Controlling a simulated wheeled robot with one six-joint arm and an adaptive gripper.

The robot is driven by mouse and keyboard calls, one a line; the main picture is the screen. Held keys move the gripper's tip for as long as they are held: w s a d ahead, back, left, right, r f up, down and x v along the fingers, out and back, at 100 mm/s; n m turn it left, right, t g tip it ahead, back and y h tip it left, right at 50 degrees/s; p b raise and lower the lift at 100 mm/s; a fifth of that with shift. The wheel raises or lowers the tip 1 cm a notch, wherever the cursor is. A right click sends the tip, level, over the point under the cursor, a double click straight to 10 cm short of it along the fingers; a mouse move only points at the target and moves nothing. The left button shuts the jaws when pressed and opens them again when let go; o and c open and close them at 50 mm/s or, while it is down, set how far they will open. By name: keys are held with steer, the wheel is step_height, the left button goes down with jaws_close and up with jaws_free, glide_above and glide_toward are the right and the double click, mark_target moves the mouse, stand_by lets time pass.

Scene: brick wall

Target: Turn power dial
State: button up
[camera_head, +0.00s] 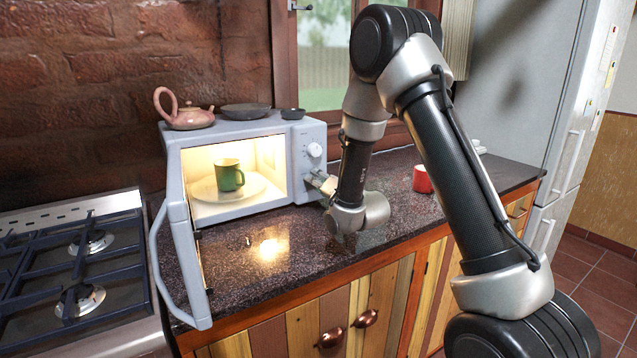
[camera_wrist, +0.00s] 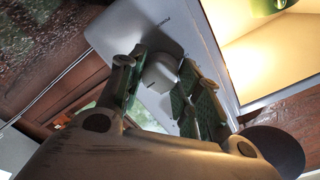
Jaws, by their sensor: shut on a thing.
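The pale grey microwave (camera_head: 240,128) stands on the dark counter with its door (camera_head: 181,245) open and its inside lit. Its control panel is to the right of the opening. An upper white dial (camera_head: 314,150) is clear of my gripper. My gripper (camera_head: 322,182) is at the lower part of the panel, with its fingers closed around the lower dial. In the wrist view, the rounded white dial (camera_wrist: 160,70) sits between the green-padded fingers of my gripper (camera_wrist: 160,84). The fingers hide part of the dial, and I cannot read its setting.
A green mug (camera_head: 229,175) stands on a plate inside the microwave. A teapot (camera_head: 184,110) and dark dishes (camera_head: 246,111) sit on top. A red mug (camera_head: 422,179) stands on the counter right of my arm. A gas stove (camera_head: 75,265) is at the left.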

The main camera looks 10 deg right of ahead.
steer(key=shift+m, duration=0.5)
stand_by(0.3)
steer(key=o, duration=1.1)
steer(key=shift+d, duration=0.1)
steer(key=shift+c, duration=0.2)
steer(key=v, duration=0.7)
steer(key=shift+s, duration=0.25)
